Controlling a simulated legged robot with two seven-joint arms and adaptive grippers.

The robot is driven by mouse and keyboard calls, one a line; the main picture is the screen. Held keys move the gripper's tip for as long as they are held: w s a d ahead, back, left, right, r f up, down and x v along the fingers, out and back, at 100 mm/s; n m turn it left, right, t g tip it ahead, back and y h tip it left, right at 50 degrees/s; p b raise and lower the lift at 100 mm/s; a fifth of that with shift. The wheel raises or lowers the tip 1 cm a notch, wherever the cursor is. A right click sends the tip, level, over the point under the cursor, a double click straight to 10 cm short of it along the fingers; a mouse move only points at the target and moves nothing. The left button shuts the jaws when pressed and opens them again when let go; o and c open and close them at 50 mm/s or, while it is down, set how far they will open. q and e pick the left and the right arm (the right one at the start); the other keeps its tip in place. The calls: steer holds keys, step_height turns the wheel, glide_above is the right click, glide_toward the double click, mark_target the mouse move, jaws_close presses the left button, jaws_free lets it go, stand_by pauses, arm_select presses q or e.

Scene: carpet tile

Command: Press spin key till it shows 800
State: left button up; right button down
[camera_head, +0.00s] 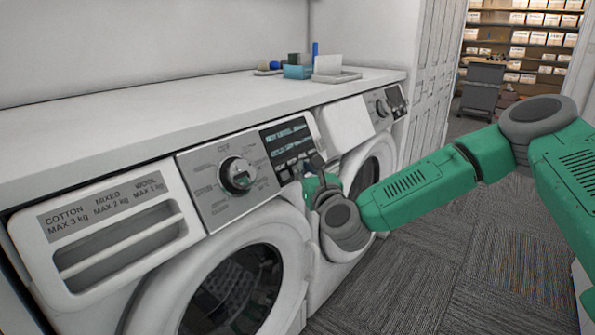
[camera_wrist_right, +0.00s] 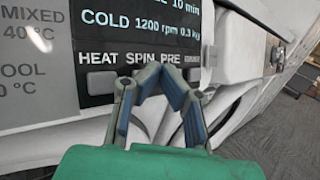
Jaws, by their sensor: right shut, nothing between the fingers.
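The near washing machine has a black display (camera_head: 287,135) above a row of keys. In the right wrist view the display (camera_wrist_right: 150,20) reads "COLD 1200 rpm 0.3 kg", with "10 min" above. Labels HEAT, SPIN and PRE run below it, and a grey key (camera_wrist_right: 102,82) sits under HEAT. The spin key under the SPIN label (camera_wrist_right: 142,57) is hidden by my fingers. My right gripper (camera_head: 312,165) is shut and empty in front of the key row; its fingertips (camera_wrist_right: 158,74) are just below SPIN. I cannot tell whether they touch the key. My left gripper is out of view.
A round program knob (camera_head: 237,175) sits left of the display, with the detergent drawer (camera_head: 120,235) farther left. A second washer (camera_head: 365,125) stands beyond. The white countertop (camera_head: 150,115) holds a blue box (camera_head: 297,72) and small items. Carpet floor (camera_head: 480,260) is open at right.

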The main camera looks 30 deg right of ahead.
steer(key=shift+w+a+f+b, duration=0.1)
steer(key=shift+w+f+b, duration=0.05)
steer(key=shift+w+b, duration=0.15)
steer(key=shift+s, duration=0.15)
stand_by(0.5)
steer(key=shift+s+d+r, duration=0.25)
steer(key=shift+s+r, duration=0.1)
steer(key=shift+s, duration=0.2)
steer(key=shift+s+d+r+p, duration=0.3)
steer(key=shift+s+r, duration=0.1)
steer(key=shift+s, duration=0.3)
steer(key=shift+s+d+r+p, duration=0.25)
steer(key=shift+s+r+p, duration=0.1)
steer(key=shift+s, duration=0.3)
steer(key=shift+s+d+r+p, duration=0.3)
steer(key=shift+s+r, duration=0.1)
steer(key=shift+s, duration=0.3)
